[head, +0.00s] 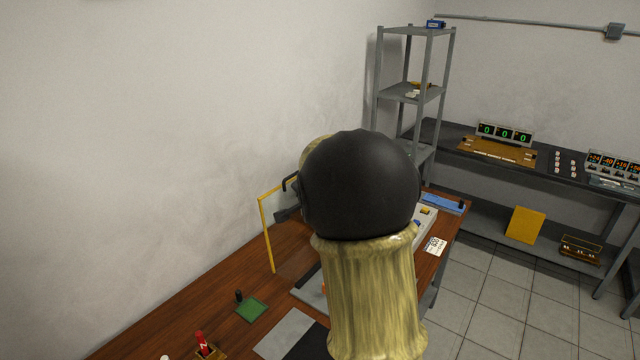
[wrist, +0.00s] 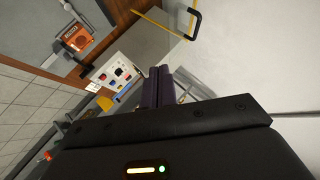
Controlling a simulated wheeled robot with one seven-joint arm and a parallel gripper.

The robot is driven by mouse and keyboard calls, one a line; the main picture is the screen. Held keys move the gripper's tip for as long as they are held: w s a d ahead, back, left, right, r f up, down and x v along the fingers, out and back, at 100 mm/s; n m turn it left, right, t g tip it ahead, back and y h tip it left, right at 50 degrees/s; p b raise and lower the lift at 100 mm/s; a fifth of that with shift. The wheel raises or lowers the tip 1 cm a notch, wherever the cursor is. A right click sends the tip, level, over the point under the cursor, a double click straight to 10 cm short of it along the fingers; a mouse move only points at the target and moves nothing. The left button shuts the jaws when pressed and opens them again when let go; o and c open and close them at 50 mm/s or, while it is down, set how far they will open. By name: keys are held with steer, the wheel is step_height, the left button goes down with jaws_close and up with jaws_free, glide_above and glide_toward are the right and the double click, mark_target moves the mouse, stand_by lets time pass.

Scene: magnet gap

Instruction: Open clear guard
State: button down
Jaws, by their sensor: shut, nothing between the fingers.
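The clear guard shows as a yellow-edged frame (head: 266,235) standing up from the wooden bench in the head view. My arm hides its right part. In the wrist view its yellow edge (wrist: 160,27) runs along the top, and its black handle (wrist: 196,21) is at the upper right. The handle also shows in the head view (head: 288,182), beside my arm. My gripper (wrist: 161,72) is shut and empty. In the wrist view its fingertips are apart from the handle, which lies above and to the right. In the head view my arm mostly hides the gripper.
A white control panel (wrist: 117,72) with coloured buttons and an orange device (wrist: 74,38) are on the bench. A green plate with a black knob (head: 250,309) and a red lever (head: 202,342) stand at the front left. The white wall is close behind the bench.

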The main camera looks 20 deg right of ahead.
steer(key=s+a+f+n+g+y, duration=0.1)
steer(key=s+a+f+n, duration=0.3)
steer(key=s, duration=0.5)
steer(key=s+a+f+n+g+y, duration=0.1)
steer(key=s+a+f+n+g, duration=0.3)
steer(key=s, duration=0.5)
steer(key=s+a+f+n+g+y, duration=0.2)
steer(key=s+a+f+n, duration=0.2)
steer(key=s, duration=0.5)
steer(key=a+n, duration=0.2)
steer(key=a, duration=0.1)
steer(key=shift+s+a+g, duration=0.2)
steer(key=shift+s+g, duration=0.1)
steer(key=shift+w+a, duration=0.1)
